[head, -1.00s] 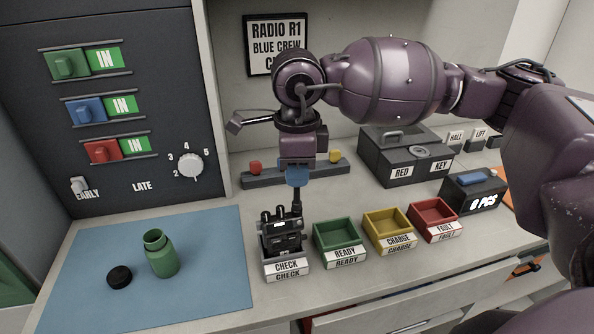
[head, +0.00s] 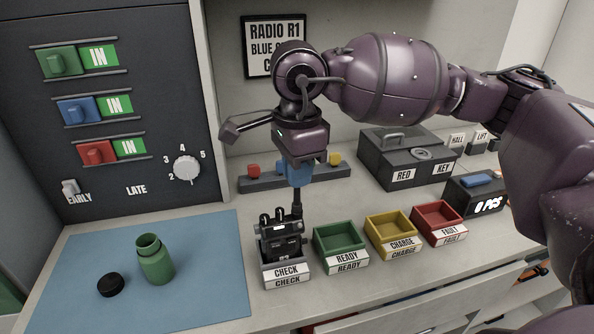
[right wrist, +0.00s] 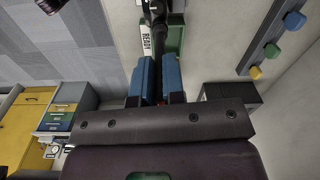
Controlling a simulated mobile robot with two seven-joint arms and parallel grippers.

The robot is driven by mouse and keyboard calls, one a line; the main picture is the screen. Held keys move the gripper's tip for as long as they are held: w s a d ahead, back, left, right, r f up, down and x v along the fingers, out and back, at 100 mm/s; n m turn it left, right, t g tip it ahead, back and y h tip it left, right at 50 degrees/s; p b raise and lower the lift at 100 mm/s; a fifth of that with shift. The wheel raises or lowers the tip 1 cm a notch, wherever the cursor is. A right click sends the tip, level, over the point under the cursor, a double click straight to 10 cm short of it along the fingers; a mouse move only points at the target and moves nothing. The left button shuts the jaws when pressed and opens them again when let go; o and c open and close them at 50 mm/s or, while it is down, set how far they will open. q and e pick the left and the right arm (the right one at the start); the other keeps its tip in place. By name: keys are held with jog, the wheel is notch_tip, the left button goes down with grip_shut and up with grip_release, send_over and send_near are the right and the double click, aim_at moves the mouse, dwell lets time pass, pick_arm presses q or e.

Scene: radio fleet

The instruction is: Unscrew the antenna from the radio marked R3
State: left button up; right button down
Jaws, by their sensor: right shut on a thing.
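A black radio (head: 283,243) stands upright in the grey CHECK tray (head: 287,271) on the counter. Its marking is too small to read. A dark antenna (head: 298,205) rises from its right side. My right gripper (head: 299,184), with blue fingers, is above the radio and shut on the upper part of the antenna. In the right wrist view the blue fingers of my right gripper (right wrist: 158,88) flank the dark antenna (right wrist: 157,42); the fingers hide its tip. My left gripper is not in view.
Green READY (head: 340,240), yellow CHARGE (head: 390,228) and red FAULT (head: 438,215) trays stand right of the CHECK tray. A green bottle (head: 156,262) and black cap (head: 111,285) are on the blue mat (head: 205,260). A dark box (head: 405,165) and a rack (head: 262,183) stand behind.

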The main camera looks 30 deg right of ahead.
jog(key=shift+f+n+b, duration=0.15)
jog(key=shift+n+b, duration=0.4)
jog(key=shift+n, duration=0.25)
jog(key=c, duration=1.6)
grip_release()
jog(key=shift+c, duration=0.2)
jog(key=o, duration=0.5)
jog(key=shift+r, duration=0.25)
notch_tip(320, 180, up, 11)
jog(key=shift+s+f, duration=0.1)
jog(key=shift+f, duration=0.1)
